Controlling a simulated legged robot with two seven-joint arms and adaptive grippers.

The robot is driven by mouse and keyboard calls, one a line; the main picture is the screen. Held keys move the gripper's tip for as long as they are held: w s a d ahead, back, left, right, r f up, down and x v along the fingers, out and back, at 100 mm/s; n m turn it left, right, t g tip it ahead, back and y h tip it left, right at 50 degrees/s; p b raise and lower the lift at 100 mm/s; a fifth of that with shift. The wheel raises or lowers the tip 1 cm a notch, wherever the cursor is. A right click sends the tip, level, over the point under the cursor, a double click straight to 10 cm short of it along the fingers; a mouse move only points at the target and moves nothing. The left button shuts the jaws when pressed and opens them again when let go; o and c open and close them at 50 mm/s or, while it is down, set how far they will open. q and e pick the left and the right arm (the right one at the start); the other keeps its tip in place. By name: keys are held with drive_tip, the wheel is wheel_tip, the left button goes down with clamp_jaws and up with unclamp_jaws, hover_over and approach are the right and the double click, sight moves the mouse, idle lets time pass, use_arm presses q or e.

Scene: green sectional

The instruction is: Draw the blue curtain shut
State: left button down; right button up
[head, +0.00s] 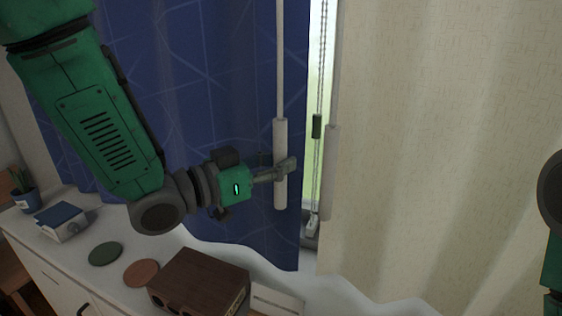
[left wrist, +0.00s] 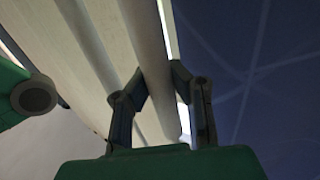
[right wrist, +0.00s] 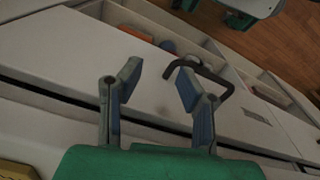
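The blue curtain (head: 225,90) with pale lines hangs left of a narrow bright window gap. Its white pull wand (head: 281,135) hangs near its right edge. My left gripper (head: 286,168) is at the wand's thick handle, its fingers closed around it. In the left wrist view the fingers (left wrist: 160,75) stand on either side of a pale rod, with the blue curtain (left wrist: 260,70) to the right. My right gripper (right wrist: 158,80) is open and empty above the white cabinet; its fingers are out of the head view.
A cream curtain (head: 440,120) with its own wand (head: 330,170) hangs right of the gap. A bead chain (head: 318,125) hangs in the gap. A brown wooden box (head: 200,280), two round coasters, a blue book and a potted plant (head: 22,190) stand on the white cabinet (head: 60,255) below.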

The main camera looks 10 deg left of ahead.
sight(301, 166)
use_arm(q)
drive_tip(key=shift+s+d, duration=0.2)
drive_tip(key=shift+d, duration=0.7)
drive_tip(key=shift+s+d, duration=0.15)
drive_tip(key=shift+d, duration=0.75)
drive_tip(key=c, duration=1.4)
unclamp_jaws()
drive_tip(key=shift+o, duration=0.2)
